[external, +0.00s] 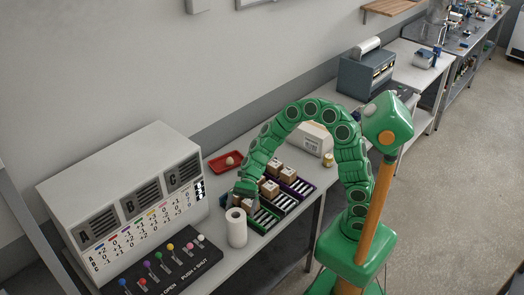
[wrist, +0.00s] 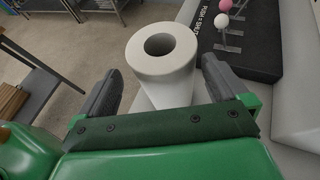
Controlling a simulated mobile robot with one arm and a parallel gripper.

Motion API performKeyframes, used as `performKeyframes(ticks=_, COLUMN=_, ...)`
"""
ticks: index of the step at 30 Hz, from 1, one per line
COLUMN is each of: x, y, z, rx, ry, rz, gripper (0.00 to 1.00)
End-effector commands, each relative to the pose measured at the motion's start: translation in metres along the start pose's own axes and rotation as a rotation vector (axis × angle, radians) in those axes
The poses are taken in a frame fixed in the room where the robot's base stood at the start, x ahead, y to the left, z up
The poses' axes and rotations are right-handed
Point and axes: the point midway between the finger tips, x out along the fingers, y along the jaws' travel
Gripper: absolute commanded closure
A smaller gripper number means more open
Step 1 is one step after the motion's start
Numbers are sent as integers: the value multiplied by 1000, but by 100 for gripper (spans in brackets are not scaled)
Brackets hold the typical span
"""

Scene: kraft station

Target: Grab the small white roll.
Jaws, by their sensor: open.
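The small white roll (external: 236,227) stands upright on the bench, in front of the right end of the big panel box. It also shows in the wrist view (wrist: 162,62), with its round hollow top facing the camera. My gripper (external: 238,200) is just behind the roll in the external view. In the wrist view my gripper (wrist: 160,84) is open, with one dark finger on each side of the roll. Gaps show between the fingers and the roll. The roll's lower part is hidden behind the green gripper body in the wrist view.
A black board (external: 172,270) with coloured knobs lies left of the roll, and a large panel box (external: 125,190) stands behind it. Trays with small boxes (external: 284,190) sit to the right. A red tray (external: 225,166) lies farther back. The bench's front edge is near the roll.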

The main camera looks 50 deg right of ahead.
Motion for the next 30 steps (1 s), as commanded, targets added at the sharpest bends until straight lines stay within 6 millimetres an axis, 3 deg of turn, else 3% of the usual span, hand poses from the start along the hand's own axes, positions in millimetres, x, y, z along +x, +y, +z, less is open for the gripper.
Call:
performKeyframes(ticks=13, x=44, y=-4, z=4, rx=1, ry=0, rz=1, gripper=0)
performKeyframes(ticks=24, x=51, y=-4, z=5, rx=-1, ry=0, rz=1, gripper=0)
performKeyframes(ticks=25, x=51, y=-4, z=5, rx=-1, ry=0, rz=1, gripper=2)
performKeyframes(ticks=30, x=51, y=-4, z=5, rx=-1, ry=0, rz=1, gripper=28)
